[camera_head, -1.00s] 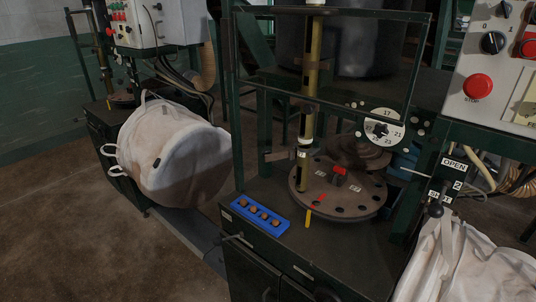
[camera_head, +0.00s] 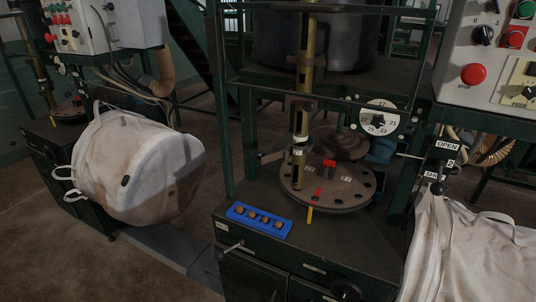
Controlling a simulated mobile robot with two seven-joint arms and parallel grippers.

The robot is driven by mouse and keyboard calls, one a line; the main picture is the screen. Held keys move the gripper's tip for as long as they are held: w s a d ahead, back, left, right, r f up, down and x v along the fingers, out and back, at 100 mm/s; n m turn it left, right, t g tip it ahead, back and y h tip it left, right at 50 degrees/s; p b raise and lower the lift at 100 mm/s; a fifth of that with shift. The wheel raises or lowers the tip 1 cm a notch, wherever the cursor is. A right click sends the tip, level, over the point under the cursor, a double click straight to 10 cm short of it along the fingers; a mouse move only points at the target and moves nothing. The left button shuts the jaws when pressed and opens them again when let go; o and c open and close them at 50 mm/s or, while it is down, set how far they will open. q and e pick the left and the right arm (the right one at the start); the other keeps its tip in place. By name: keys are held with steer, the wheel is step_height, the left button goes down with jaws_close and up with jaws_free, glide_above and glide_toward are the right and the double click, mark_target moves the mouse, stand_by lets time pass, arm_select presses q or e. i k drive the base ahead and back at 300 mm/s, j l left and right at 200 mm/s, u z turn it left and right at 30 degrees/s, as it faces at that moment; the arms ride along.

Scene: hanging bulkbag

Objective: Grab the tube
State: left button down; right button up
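A tall brass-coloured tube (camera_head: 304,90) stands upright in the machine frame at the middle of the view. Its lower end is at the left part of a round dark turntable (camera_head: 345,194) with holes around its rim. A bracket crosses the tube part way up. Another similar tube (camera_head: 36,68) stands in the machine at the far left. Neither of my grippers is in the view, so their state does not show.
A blue tray (camera_head: 236,217) with several small brown pieces lies on the dark cabinet top. Green frame posts (camera_head: 221,120) surround the tube. White bulk bags hang at left (camera_head: 140,165) and right (camera_head: 455,255). A control panel (camera_head: 490,60) stands right. Floor is clear lower left.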

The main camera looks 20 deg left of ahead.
mark_target(300, 149)
steer(key=j+z, duration=0.2)
steer(key=j, duration=0.35)
steer(key=k+j+z, duration=0.1)
steer(key=j+z, duration=0.15)
steer(key=j, duration=0.35)
steer(key=k+j+z, duration=0.2)
steer(key=j, duration=0.35)
steer(key=j+z, duration=0.35)
steer(key=j, duration=0.5)
steer(key=j+z, duration=0.35)
steer(key=j, duration=0.5)
steer(key=i+j+z, duration=0.15)
steer(key=j, duration=0.4)
steer(key=j+z, duration=0.15)
steer(key=j, duration=0.4)
